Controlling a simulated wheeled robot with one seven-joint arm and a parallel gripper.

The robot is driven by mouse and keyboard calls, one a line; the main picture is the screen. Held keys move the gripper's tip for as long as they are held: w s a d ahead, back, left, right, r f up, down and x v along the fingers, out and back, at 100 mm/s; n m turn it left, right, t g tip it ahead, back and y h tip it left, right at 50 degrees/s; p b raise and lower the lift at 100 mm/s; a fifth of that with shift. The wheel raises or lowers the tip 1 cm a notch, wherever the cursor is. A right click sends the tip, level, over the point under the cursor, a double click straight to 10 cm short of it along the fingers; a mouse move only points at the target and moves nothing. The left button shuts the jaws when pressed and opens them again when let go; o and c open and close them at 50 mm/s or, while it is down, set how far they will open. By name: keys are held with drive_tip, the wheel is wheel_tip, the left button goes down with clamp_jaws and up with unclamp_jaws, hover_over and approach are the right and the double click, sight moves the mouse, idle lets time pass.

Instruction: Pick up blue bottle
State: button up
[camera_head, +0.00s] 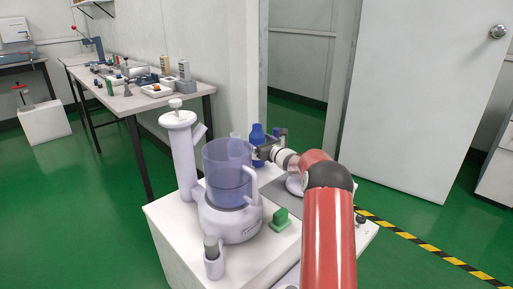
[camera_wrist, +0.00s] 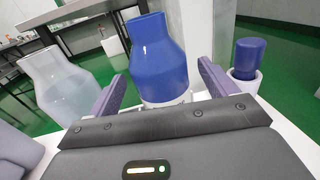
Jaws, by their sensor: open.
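The blue bottle (camera_wrist: 157,60) stands upright near the back edge of the white cabinet top, and it shows in the head view (camera_head: 257,136) just behind my gripper. My gripper (camera_wrist: 160,90) is open, with one finger on each side of the blue bottle's lower part in the wrist view. I cannot tell whether either finger touches it. In the head view my gripper (camera_head: 266,149) partly hides the bottle's lower body.
A pale translucent bottle (camera_wrist: 60,88) stands close left of my gripper. A blue-capped container (camera_wrist: 247,60) stands to the right. A blender-like device (camera_head: 229,190) and a green block (camera_head: 281,220) share the cabinet top (camera_head: 178,235). An open door (camera_head: 425,95) is behind.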

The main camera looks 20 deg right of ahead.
drive_tip(key=shift+w+a+f+p, duration=0.15)
drive_tip(key=shift+w+a, duration=0.05)
drive_tip(key=shift+w, duration=0.75)
drive_tip(key=shift+w+a+f+p, duration=0.1)
drive_tip(key=shift+w+a+p, duration=0.05)
drive_tip(key=shift+w, duration=0.8)
drive_tip(key=shift+r, duration=0.1)
drive_tip(key=c, duration=1.4)
